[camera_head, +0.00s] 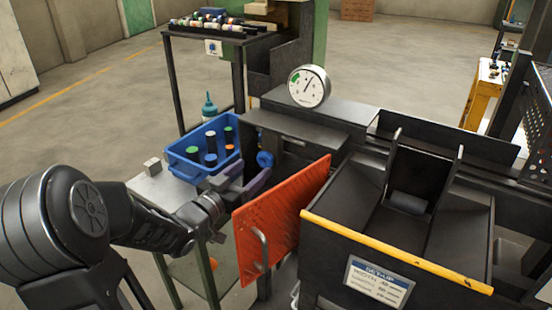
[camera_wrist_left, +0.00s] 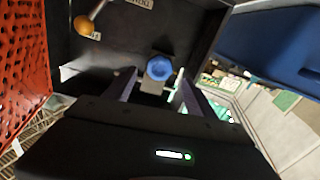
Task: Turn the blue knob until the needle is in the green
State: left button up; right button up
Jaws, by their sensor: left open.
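The blue knob (camera_head: 265,159) sits on the dark machine side, left of the orange panel. In the left wrist view the blue knob (camera_wrist_left: 159,68) shows just beyond and between my finger tips. My left gripper (camera_head: 245,174) is open and empty, close in front of the knob; its two fingers (camera_wrist_left: 156,88) point at it. I cannot tell whether they touch it. The round white gauge (camera_head: 309,87) stands on top of the machine. Its green band is at the upper left of the dial, and the dark needle appears to point up and slightly right, outside the green. My right gripper is not in view.
The orange perforated panel (camera_head: 280,220) with a handle stands close right of my left gripper. A blue bin (camera_head: 184,166) with several capped cylinders sits at left, on a small table (camera_head: 152,192). A wooden-ball lever (camera_wrist_left: 84,25) shows in the wrist view.

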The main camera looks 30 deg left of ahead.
aim_at(263, 161)
pick_arm(q)
jog(key=shift+w, duration=4)
jog(key=c, duration=1.4)
